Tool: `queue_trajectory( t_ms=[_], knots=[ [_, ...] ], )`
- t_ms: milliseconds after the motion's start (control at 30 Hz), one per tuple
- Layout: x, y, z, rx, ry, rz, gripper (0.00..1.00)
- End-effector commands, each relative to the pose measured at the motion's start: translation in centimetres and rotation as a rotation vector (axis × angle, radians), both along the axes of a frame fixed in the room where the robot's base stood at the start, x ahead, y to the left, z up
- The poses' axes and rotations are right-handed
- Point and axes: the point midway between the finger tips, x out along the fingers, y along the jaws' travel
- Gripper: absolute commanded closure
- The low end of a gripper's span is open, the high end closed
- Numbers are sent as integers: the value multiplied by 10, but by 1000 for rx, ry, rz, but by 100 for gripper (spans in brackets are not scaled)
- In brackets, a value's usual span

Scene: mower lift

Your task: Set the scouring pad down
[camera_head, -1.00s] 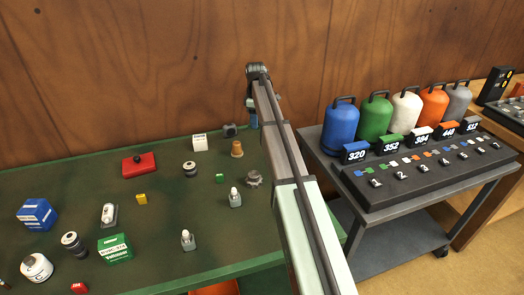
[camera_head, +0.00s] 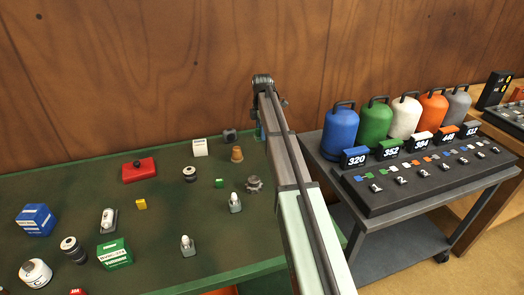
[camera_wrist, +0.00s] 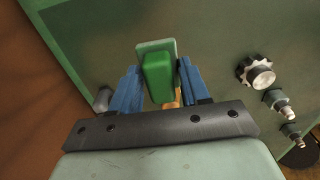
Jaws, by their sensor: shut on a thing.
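The scouring pad (camera_wrist: 155,72) shows in the wrist view as a green block with a paler, flat green face behind its top. My gripper (camera_wrist: 159,68) has its blue fingers on either side of the pad and is shut on it. In the head view my arm hides most of my gripper. Only a bit of blue shows beside the arm, at the back right of the green table (camera_head: 200,262). The pad cannot be made out there. The gap between pad and table is unclear.
An orange-brown pot (camera_head: 237,154) and a dark grey item (camera_head: 230,135) stand near my gripper. A cart (camera_head: 420,195) carries coloured tanks.

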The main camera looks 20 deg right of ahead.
Motion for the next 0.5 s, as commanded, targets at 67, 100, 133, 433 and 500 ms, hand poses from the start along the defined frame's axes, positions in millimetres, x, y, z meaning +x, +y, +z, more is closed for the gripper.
queue_trajectory(
  t_ms=[67,100,133,433,500],
  knots=[
    [-1,0,-14,0,3,-1,84],
    [-1,0,-21,0,3,-1,84],
    [-1,0,-26,0,3,-1,84],
    [0,0,-54,0,1,-3,84],
    [-1,0,-62,0,1,-3,84]
  ],
)
